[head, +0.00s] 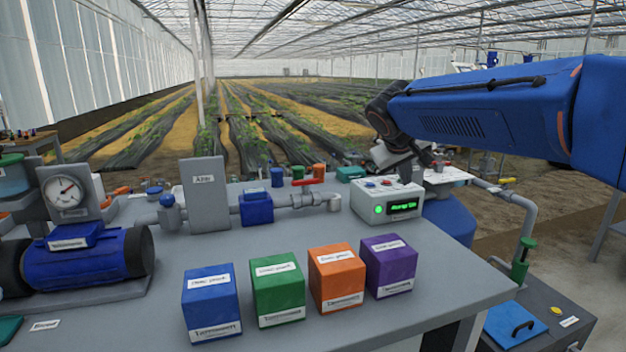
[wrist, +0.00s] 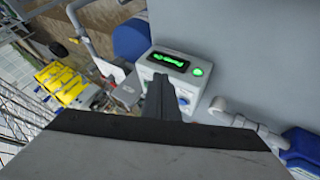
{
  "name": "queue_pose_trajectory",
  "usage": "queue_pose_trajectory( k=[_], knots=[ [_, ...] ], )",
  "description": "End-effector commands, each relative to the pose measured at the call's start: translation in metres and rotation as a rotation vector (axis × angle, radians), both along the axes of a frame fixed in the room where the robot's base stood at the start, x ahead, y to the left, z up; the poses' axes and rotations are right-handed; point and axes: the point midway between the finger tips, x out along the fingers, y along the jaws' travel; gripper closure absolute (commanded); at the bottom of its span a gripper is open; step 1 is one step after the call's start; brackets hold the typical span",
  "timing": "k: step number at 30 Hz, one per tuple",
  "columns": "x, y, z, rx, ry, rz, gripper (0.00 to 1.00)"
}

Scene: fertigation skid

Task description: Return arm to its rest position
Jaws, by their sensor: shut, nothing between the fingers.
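My blue arm reaches in from the right in the head view and bends down at its end, above and behind the white control box (head: 387,200). My gripper (wrist: 160,80) is shut and empty; its dark fingers are together in the wrist view and point toward the control box (wrist: 172,66), overlapping its face in the picture. I cannot tell whether they touch it. The box has a lit green display and a green light.
Blue, green, orange and purple cubes (head: 210,302) stand along the front of the grey bench (head: 440,290). A blue pump (head: 85,262) and gauge (head: 64,191) are at left. A pipe with a red-handled valve (head: 298,196) runs left of the box. A blue drum (head: 450,220) stands behind the bench's right edge.

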Motion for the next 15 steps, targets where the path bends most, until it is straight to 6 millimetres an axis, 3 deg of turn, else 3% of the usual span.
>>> queue_pose_trajectory(
  k=[8,15],
  knots=[
    [-0.063,-0.027,-0.02,0.065,0.044,-0.023,1.0],
    [-0.153,-0.052,-0.06,0.165,0.1,-0.053,1.0]
  ],
)
